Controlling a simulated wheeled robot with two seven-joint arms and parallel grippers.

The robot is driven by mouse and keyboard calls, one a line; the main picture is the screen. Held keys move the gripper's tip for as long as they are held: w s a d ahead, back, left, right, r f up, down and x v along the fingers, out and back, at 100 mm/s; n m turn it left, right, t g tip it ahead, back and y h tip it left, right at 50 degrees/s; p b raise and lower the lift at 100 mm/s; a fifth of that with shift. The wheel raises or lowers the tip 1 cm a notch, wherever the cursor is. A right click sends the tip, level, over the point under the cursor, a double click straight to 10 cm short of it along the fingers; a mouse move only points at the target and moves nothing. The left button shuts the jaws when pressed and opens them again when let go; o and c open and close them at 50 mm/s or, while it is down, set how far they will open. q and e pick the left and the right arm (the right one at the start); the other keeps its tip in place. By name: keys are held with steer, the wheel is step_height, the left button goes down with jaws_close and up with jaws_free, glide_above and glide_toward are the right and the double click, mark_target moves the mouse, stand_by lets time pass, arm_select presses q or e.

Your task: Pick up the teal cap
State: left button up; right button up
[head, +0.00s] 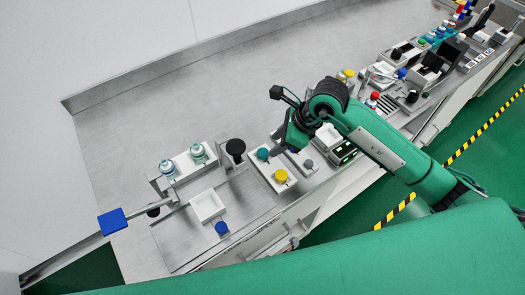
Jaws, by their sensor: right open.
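The teal cap (263,154) sits on a small white tray (268,172) at the bench's front middle, with a yellow cap (281,176) nearer the front edge. My right gripper (282,143) hangs just above and to the right of the teal cap, apart from it as far as I can tell. It is open, with nothing visible in it; its fingers are small and partly hidden by the wrist. My left gripper is not in view.
Bottles with teal-blue tops (198,152) stand left of the tray, near a black round knob (235,147). A white square dish (207,206) and a blue cap (221,228) lie front left. Instruments crowd the bench to the right. The bench's back middle is clear.

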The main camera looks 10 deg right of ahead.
mark_target(263, 152)
steer(key=shift+w+a+f, duration=0.1)
steer(key=shift+a+f, duration=0.25)
steer(key=shift+f, duration=0.05)
steer(key=p+x, duration=0.2)
steer(key=x, duration=0.2)
steer(key=shift+w+a+f, duration=0.1)
steer(key=shift+a+f, duration=0.1)
steer(key=shift+a, duration=0.1)
steer(key=c, duration=0.7)
